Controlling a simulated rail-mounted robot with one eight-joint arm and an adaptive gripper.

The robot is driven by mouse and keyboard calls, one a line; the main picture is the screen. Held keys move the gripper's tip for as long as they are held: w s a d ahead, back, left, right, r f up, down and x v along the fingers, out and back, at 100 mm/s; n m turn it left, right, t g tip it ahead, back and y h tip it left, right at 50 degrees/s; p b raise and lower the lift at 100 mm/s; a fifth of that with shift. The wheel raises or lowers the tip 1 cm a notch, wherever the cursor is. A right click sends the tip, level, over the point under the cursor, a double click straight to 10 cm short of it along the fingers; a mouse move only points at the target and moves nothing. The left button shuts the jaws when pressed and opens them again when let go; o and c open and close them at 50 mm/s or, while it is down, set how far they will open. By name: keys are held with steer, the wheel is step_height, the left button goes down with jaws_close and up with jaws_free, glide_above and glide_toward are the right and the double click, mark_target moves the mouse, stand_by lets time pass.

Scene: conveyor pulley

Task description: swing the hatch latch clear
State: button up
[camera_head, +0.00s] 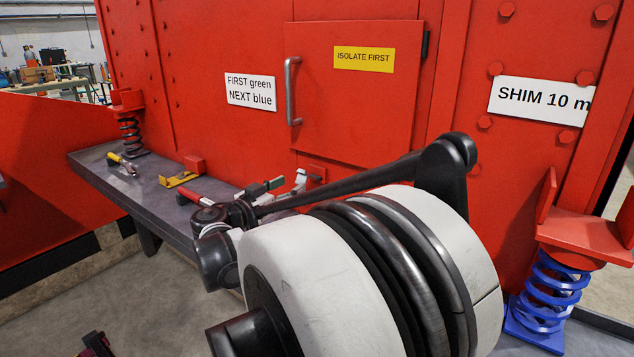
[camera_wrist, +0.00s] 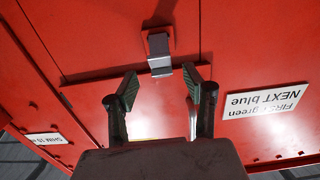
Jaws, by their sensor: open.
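The hatch (camera_head: 352,105) is a red door set flush in the red wall, with a grey bar handle (camera_head: 292,92). Below its lower edge is the latch (camera_head: 316,173), a red block with a bright metal lever. In the upside-down wrist view the latch lever (camera_wrist: 160,62) reaches to the hatch seam, just beyond the fingertips and roughly centred between them. My gripper (camera_head: 272,186) is open in front of the latch. It also shows in the wrist view (camera_wrist: 160,78), with nothing held between its fingers. Contact with the lever cannot be told. My arm partly covers the area below the hatch.
A grey shelf (camera_head: 150,198) runs along the wall, bearing a yellow-handled tool (camera_head: 122,162), a yellow bracket (camera_head: 180,179) and a red-handled tool (camera_head: 196,198). A dark spring (camera_head: 130,134) stands at left, a blue spring (camera_head: 550,290) at right. Signs are on the wall.

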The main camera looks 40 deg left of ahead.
mark_target(301, 179)
steer(key=shift+w+b, duration=0.35)
steer(key=shift+w, duration=2.4)
jaws_close()
